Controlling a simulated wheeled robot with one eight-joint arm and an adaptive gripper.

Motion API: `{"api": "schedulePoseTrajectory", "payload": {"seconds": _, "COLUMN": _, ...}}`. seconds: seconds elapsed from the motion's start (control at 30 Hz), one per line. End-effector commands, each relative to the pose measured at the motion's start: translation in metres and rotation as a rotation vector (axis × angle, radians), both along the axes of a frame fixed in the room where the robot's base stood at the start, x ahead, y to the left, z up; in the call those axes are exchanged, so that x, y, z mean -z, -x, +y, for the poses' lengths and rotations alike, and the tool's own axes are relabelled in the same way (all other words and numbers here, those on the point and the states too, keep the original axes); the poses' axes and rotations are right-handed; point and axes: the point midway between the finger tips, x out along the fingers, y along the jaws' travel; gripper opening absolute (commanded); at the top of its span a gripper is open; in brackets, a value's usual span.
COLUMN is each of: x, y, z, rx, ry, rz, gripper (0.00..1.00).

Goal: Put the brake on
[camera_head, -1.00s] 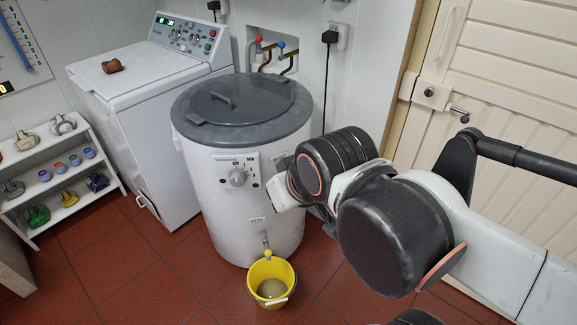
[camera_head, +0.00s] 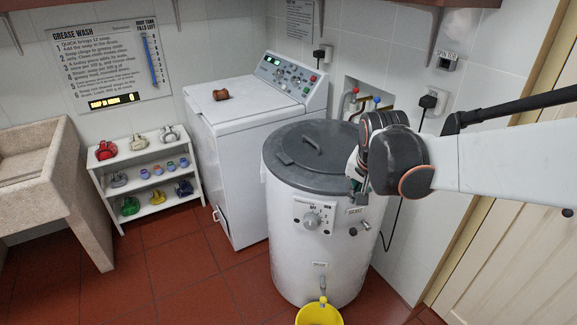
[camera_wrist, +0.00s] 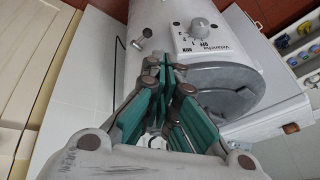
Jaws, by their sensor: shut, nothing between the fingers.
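The white drum machine (camera_head: 312,235) with a dark grey lid stands at the centre right. A dial (camera_head: 312,220) is on its front, and a small label (camera_head: 357,211) is to the right of the dial. A short metal lever with a round end (camera_wrist: 143,41) sticks out of the drum's side in the wrist view, apart from the dial. My gripper (camera_head: 358,190) is close to the drum's right front, just above the label. In the wrist view its green-padded fingers (camera_wrist: 166,68) are together and empty, near the lever. Contact with the lever cannot be told.
A white washing machine (camera_head: 240,165) with a brown object (camera_head: 221,95) on top stands behind left. A yellow bucket (camera_head: 318,315) sits under the drum's tap. A shelf (camera_head: 150,185), a stone sink (camera_head: 45,175) and a door (camera_head: 510,255) flank the clear red floor.

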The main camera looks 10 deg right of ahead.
Motion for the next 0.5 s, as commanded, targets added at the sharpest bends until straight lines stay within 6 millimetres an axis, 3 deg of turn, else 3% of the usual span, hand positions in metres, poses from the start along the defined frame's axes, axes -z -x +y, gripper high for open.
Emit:
{"api": "schedulePoseTrajectory", "payload": {"seconds": 0.03, "x": 0.004, "y": -0.015, "z": -0.009, "rx": 0.050, "ry": -0.014, "rz": 0.011, "gripper": 0.00}}
{"api": "schedulePoseTrajectory", "payload": {"seconds": 0.2, "x": 0.031, "y": -0.054, "z": -0.039, "rx": 0.231, "ry": -0.061, "rz": 0.042, "gripper": 0.00}}
{"api": "schedulePoseTrajectory", "payload": {"seconds": 0.5, "x": 0.098, "y": -0.100, "z": -0.090, "rx": 0.536, "ry": -0.124, "rz": 0.087, "gripper": 0.00}}
